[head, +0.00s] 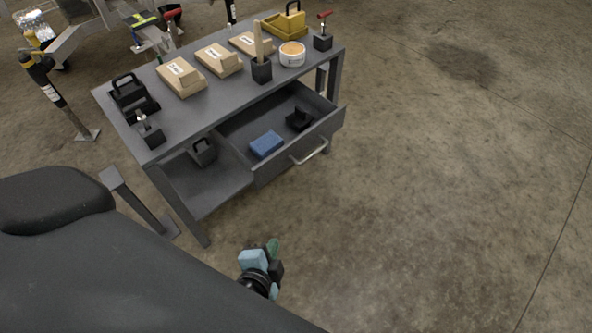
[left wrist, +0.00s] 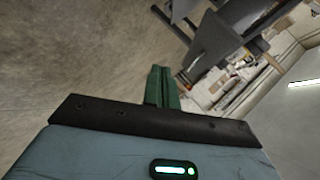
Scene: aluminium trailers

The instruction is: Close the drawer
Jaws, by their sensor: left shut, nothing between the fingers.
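The grey drawer (head: 328,126) stands pulled out from the workbench (head: 215,110), on the right of its front. Its metal handle (head: 312,153) is on the front panel. A blue box (head: 266,144) and a small black object (head: 299,119) lie inside. My left gripper (head: 274,248) is low in front of the bench, apart from the drawer. Its green fingers (left wrist: 162,88) are shut together with nothing between them in the left wrist view. Part of the bench seems to show tilted at the upper right there. My right gripper is not in view.
Several cardboard boxes (head: 219,61), a white tub (head: 292,54), a yellow toolbox (head: 285,25) and black tools stand on the bench top. A dark item (head: 203,152) rests on the lower shelf. A post (head: 138,200) stands left of the bench. The floor to the right is clear.

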